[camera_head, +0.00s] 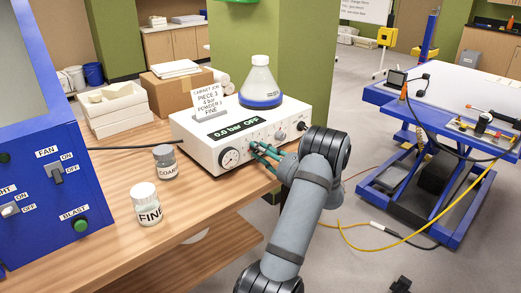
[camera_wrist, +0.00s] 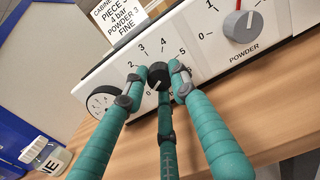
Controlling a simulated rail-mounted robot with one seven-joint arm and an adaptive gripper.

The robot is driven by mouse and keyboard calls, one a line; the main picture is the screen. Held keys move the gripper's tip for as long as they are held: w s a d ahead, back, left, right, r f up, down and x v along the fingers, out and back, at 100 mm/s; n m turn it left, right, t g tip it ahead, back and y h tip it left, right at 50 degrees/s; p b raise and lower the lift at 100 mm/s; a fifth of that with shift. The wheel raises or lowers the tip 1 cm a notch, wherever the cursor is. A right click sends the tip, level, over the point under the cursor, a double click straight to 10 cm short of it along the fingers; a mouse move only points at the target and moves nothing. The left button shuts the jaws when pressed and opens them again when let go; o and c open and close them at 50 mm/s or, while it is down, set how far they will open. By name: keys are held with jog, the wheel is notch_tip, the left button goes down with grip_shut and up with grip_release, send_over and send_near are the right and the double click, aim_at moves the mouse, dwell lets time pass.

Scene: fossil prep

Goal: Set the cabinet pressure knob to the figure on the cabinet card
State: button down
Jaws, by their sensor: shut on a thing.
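The cabinet card (camera_head: 207,95) stands on the white control box (camera_head: 205,147) and reads piece 3, 4 bar, powder 3, fine. It also shows, cut off, in the wrist view (camera_wrist: 122,20). The pressure knob (camera_wrist: 158,70) is small and black, with a scale around it on which 2, 3 and 4 are legible. A pale mark seems to show at its lower left near 0, but I cannot read its setting surely. My gripper (camera_head: 259,149) has teal fingers closed around this knob at the box front. The fingers hide part of the knob and scale.
A flask (camera_head: 261,84) stands on the box. Jars labelled fine (camera_head: 146,205) and coarse (camera_head: 166,162) stand on the wooden bench.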

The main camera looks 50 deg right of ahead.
jog(key=m+p, duration=0.3)
jog(key=m, duration=0.1)
jog(key=m+p, duration=0.2)
jog(key=m, duration=0.2)
jog(key=shift+a, duration=0.1)
jog(key=m+p, duration=0.3)
jog(key=shift+m, duration=0.3)
jog(key=m+p, duration=0.2)
jog(key=m, duration=0.1)
jog(key=shift+m, duration=0.3)
jog(key=m+p, duration=0.2)
jog(key=m, duration=0.2)
jog(key=shift+a+f, duration=0.1)
jog(key=m+p, duration=0.1)
jog(key=m, duration=0.3)
jog(key=m+p, duration=0.1)
jog(key=m, duration=0.2)
jog(key=shift+m, duration=0.3)
jog(key=shift+m+p, duration=0.55)
jog(key=shift+m, duration=1.35)
